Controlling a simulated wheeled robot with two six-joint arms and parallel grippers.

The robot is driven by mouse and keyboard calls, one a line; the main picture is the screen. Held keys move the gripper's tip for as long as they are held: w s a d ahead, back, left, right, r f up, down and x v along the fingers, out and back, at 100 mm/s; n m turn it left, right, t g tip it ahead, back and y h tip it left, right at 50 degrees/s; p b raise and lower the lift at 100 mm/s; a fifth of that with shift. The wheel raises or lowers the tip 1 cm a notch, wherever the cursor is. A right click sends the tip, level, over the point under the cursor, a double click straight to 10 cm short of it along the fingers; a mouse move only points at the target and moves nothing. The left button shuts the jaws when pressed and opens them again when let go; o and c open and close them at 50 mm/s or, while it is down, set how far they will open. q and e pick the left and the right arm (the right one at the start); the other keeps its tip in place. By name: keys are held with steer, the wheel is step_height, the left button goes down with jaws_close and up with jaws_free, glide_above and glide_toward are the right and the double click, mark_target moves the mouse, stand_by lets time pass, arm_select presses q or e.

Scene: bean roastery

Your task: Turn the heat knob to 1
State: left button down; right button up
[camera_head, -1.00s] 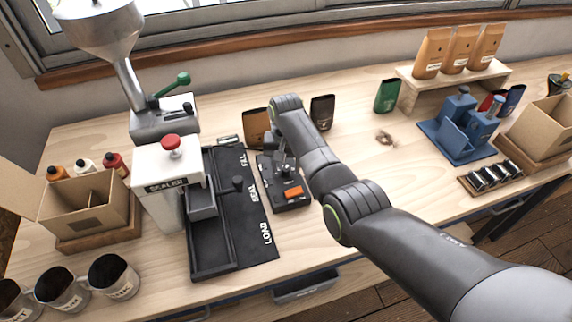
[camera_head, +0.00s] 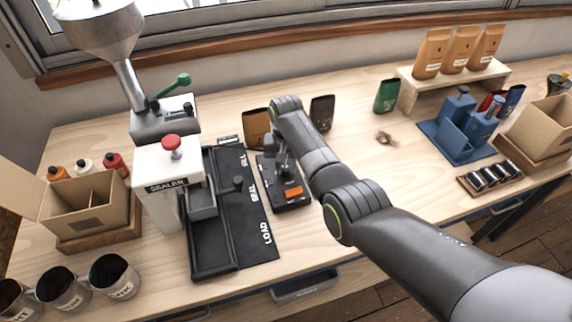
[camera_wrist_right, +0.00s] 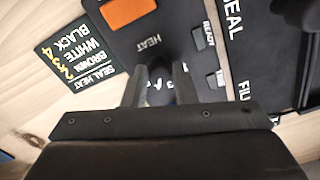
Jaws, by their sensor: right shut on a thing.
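The heat control box (camera_head: 290,201) is a dark unit with an orange button (camera_head: 292,193), right of the black sealer mat on the bench. In the right wrist view the box shows the word HEAT beside the dark knob (camera_wrist_right: 180,66). My right gripper (camera_wrist_right: 164,74) points down at the box with its fingers shut on the knob. Small white digits show between the fingers, partly hidden, so the knob's setting cannot be read. In the head view my right gripper (camera_head: 280,158) and arm hide the knob. My left gripper is not in view.
A seal heat card (camera_wrist_right: 76,60) lists BROWN 2, WHITE 3 and BLACK 4 beside the box. Brown and black pouches (camera_head: 321,112) stand behind.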

steer(key=n+p, duration=0.2)
steer(key=n, duration=0.1)
steer(key=shift+r+n, duration=0.15)
steer(key=shift+n, duration=0.15)
steer(key=n+p, duration=0.1)
steer(key=n, duration=0.3)
steer(key=shift+n, duration=0.3)
steer(key=n+p, duration=0.1)
steer(key=n, duration=0.3)
steer(key=shift+n, duration=0.3)
steer(key=shift+n+p, duration=0.35)
steer(key=shift+n, duration=1.95)
steer(key=o, duration=1)
